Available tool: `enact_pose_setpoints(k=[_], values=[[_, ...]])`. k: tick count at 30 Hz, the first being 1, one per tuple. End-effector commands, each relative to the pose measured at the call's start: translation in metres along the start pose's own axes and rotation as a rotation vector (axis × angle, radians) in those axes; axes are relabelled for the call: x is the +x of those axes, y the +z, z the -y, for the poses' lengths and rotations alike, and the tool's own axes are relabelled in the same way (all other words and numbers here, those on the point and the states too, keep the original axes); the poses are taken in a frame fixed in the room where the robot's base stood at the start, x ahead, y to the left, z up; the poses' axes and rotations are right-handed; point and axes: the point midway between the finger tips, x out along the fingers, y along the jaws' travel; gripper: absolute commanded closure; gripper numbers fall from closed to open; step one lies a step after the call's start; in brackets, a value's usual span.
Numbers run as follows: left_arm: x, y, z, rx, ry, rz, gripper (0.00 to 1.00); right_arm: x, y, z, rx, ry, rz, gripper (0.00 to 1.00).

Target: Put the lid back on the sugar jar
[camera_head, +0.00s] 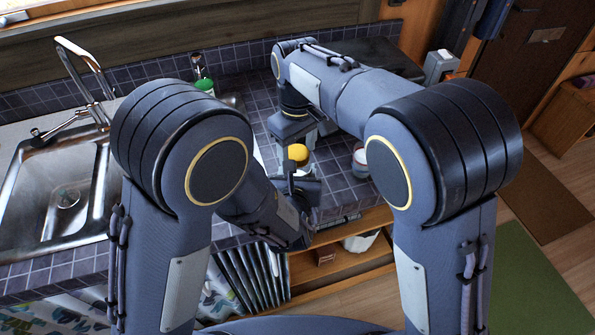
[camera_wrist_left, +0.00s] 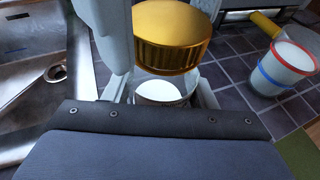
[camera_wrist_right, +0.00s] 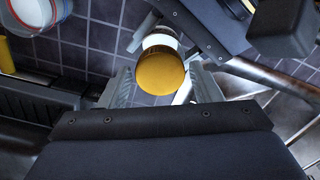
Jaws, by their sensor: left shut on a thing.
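The sugar jar (camera_wrist_left: 158,92) is a small pale vessel with white showing at its top. My left gripper (camera_head: 299,188) is shut on it, with a finger at each side in the left wrist view. The jar's pale side also shows in the right wrist view (camera_wrist_right: 160,40). The lid (camera_wrist_left: 172,30) is gold-yellow with a ribbed edge and sits just above the jar, looking slightly off its centre. It also shows in the head view (camera_head: 298,153). Contact between lid and jar cannot be made out.
A white cup with blue and red bands (camera_wrist_left: 288,68) stands on the tiled counter (camera_head: 335,188), right of the jar. A metal sink (camera_head: 70,195) with a tap lies at the left. A green-topped item (camera_head: 204,86) stands behind my left arm. An open shelf is below the counter.

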Motion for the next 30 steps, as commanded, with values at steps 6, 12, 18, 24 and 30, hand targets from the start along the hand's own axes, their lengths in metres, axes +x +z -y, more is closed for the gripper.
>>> enact_pose_setpoints(k=[6, 12, 18, 24, 30], values=[[0.0000, 0.0003, 0.0000, 0.000, 0.000, 0.001, 1.00, -0.0003, -0.0001, -0.0001, 0.000, 0.000, 0.000, 0.71], [0.0000, 0.0003, 0.0000, 0.000, 0.000, 0.001, 1.00, -0.0003, -0.0001, -0.0001, 0.017, 0.000, 0.000, 0.81], [0.0000, 0.0002, 0.0000, 0.000, 0.000, 0.001, 1.00, -0.0003, -0.0002, -0.0001, 0.339, 0.000, -0.001, 0.81], [0.0000, 0.0002, 0.0000, 0.000, 0.000, 0.000, 1.00, 0.0000, -0.0002, -0.0002, 0.738, 0.000, -0.001, 0.81], [0.0000, 0.0001, 0.0000, 0.000, 0.000, 0.000, 1.00, -0.0001, -0.0002, -0.0003, 0.736, 0.000, -0.001, 0.49]])
